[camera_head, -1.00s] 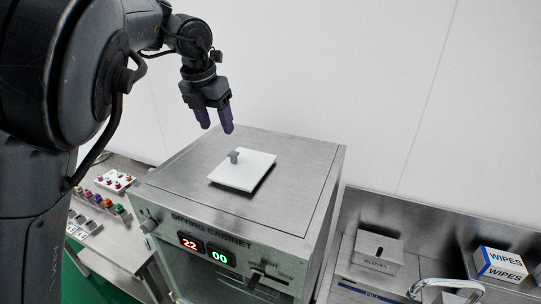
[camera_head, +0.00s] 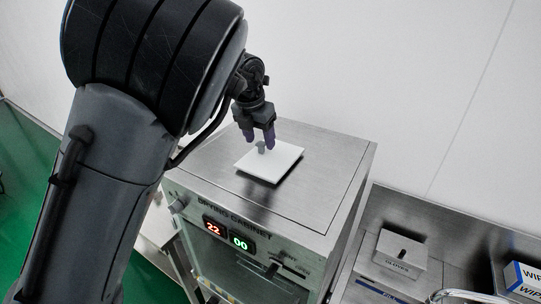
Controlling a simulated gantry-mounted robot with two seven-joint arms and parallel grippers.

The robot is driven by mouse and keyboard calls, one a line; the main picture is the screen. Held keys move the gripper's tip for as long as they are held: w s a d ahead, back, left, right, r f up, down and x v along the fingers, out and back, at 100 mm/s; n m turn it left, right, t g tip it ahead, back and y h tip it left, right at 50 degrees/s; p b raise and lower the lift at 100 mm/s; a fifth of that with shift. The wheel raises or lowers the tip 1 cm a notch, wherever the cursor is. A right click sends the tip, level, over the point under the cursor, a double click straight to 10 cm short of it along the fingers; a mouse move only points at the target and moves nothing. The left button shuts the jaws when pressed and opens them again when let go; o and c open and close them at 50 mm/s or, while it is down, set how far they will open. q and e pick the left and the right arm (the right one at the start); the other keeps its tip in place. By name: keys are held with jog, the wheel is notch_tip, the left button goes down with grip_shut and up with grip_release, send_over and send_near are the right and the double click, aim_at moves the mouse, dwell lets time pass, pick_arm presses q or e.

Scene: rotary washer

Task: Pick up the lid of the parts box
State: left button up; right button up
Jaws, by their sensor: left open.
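The lid (camera_head: 270,165) is a thin white square plate with a small grey knob (camera_head: 262,147) on it. It lies on the metal top of the drying cabinet (camera_head: 325,165). My left gripper (camera_head: 259,139) is open, with its purple fingers pointing down at the knob. The fingers overlap the knob in the picture, and I cannot tell whether they touch it. No parts box shows under or beside the lid. My right gripper is not in view.
The cabinet front has lit displays reading 22 and 00 (camera_head: 227,235). A grey gloves box (camera_head: 400,254) and a wipes box (camera_head: 525,279) stand on the lower metal counter at the right. A white wall rises behind. Much of the cabinet top is clear.

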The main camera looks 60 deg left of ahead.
pick_arm(q)
jog(key=shift+x, duration=0.9)
grip_shut()
jog(key=shift+r, duration=0.15)
